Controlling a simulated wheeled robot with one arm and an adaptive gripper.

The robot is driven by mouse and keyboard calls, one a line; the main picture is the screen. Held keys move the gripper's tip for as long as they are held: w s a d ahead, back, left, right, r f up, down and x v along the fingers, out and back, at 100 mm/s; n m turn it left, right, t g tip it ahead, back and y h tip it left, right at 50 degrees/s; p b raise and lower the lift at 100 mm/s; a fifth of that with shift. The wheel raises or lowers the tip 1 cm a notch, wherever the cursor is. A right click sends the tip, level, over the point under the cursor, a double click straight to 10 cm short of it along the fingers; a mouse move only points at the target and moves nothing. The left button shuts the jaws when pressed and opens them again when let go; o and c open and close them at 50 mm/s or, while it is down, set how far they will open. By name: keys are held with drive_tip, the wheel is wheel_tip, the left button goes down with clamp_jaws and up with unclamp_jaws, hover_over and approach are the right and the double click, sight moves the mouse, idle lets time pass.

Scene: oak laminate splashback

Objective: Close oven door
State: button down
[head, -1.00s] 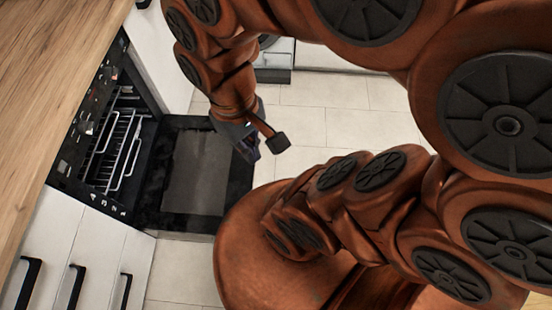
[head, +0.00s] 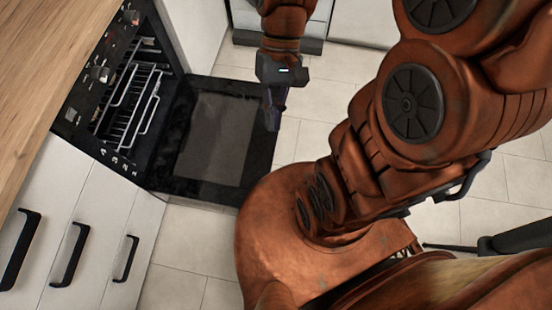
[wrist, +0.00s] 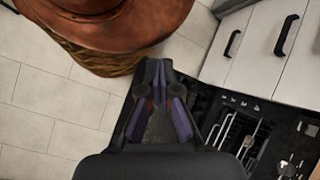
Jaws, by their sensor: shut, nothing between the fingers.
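The black oven (head: 128,105) is open, with wire racks inside. Its door (head: 215,140) is folded down flat above the floor, a dark panel with a greyish glass middle. My gripper (head: 272,122) points down near the door's outer far corner in the head view; I cannot tell whether it touches the door. Its fingers are together with nothing between them. In the wrist view my gripper (wrist: 158,68) shows in front of the door, hiding most of it, with the oven's open cavity and racks (wrist: 235,130) to the right.
White drawers with black handles (head: 70,255) stand beside the oven, under a wooden worktop (head: 45,45). More white cabinets (head: 365,22) stand at the back. Tiled floor (head: 325,115) is clear right of the door.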

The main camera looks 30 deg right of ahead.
drive_tip(key=w+d+f+m+t+y+b, duration=0.1)
drive_tip(key=w+d+f+m+y+b, duration=0.15)
drive_tip(key=w+f+y+b, duration=0.65)
drive_tip(key=w+d+f+m+t+b, duration=0.15)
drive_tip(key=f+m+b, duration=0.25)
drive_tip(key=f, duration=1.1)
drive_tip(key=w+d+f+m+y+b, duration=0.1)
drive_tip(key=w+f+m+y+b, duration=0.45)
drive_tip(key=f, duration=0.65)
drive_tip(key=s+d+f+m+t+h+b, duration=0.15)
drive_tip(key=d+f+m+t+b, duration=0.3)
drive_tip(key=f, duration=0.75)
drive_tip(key=s+d+f+m+t+b, duration=0.3)
drive_tip(key=f+t+b, duration=0.25)
drive_tip(key=f, duration=0.55)
drive_tip(key=s+d+f+m+t+b, duration=0.2)
drive_tip(key=d+f+m+t+b, duration=0.25)
drive_tip(key=f, duration=0.75)
drive_tip(key=w+a+r+b, duration=0.3)
drive_tip(key=w+a+r, duration=0.3)
drive_tip(key=a, duration=0.2)
drive_tip(key=shift+a+r+t, duration=0.35)
drive_tip(key=shift+r+t, duration=0.05)
